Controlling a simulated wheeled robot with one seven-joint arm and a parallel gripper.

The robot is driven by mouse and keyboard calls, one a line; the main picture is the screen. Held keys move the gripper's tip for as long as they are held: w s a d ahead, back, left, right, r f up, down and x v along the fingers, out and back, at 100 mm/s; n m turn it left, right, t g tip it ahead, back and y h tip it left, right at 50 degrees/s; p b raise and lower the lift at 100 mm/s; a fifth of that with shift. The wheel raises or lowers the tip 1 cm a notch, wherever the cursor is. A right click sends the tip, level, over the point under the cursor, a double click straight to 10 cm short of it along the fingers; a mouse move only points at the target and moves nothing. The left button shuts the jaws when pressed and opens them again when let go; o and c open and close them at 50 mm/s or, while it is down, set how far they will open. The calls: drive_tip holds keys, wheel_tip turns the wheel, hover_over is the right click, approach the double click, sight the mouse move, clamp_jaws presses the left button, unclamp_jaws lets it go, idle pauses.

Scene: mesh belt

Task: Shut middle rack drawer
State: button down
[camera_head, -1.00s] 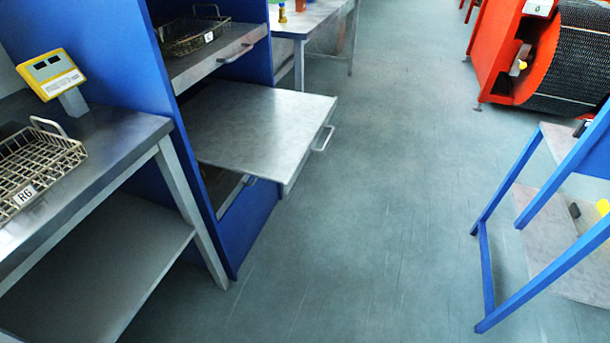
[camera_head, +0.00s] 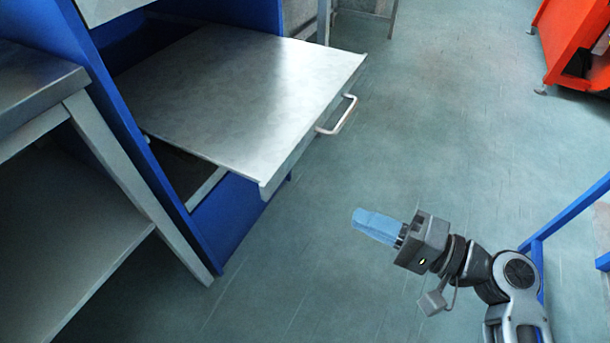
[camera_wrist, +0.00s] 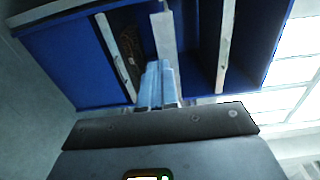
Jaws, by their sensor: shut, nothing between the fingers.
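The middle rack drawer (camera_head: 235,90) is a flat grey metal shelf, pulled well out of the blue rack (camera_head: 238,215) in the head view. Its pale bar handle (camera_head: 338,115) is on the front edge. My gripper (camera_head: 360,220) has light blue fingers, shut and empty, pointing left toward the rack. It is apart from the drawer, in front of it and to the lower right of the handle in the picture. In the wrist view my shut fingers (camera_wrist: 158,85) point at the rack (camera_wrist: 60,60), with a pale bar-like edge (camera_wrist: 163,35) just beyond the tips.
A grey metal table (camera_head: 105,140) with a lower shelf stands left of the rack. An orange-red machine (camera_head: 572,45) is at the upper right. A blue frame (camera_head: 565,225) stands at the right behind my arm. The floor (camera_head: 440,110) between is clear.

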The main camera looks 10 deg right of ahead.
sight(170, 134)
drive_tip(key=x, duration=1.4)
drive_tip(key=shift+a+r+b, duration=0.1)
drive_tip(key=shift+r+b, duration=0.15)
drive_tip(key=shift+b, duration=0.15)
drive_tip(key=shift+w+a, duration=0.1)
drive_tip(key=b+x, duration=0.8)
drive_tip(key=x, duration=1.9)
drive_tip(key=shift+a+r, duration=0.1)
drive_tip(key=shift+a, duration=0.35)
drive_tip(key=shift+w+a, duration=0.2)
drive_tip(key=shift+a, duration=0.1)
drive_tip(key=shift+w+a+r+b, duration=0.15)
drive_tip(key=shift+r+b, duration=0.15)
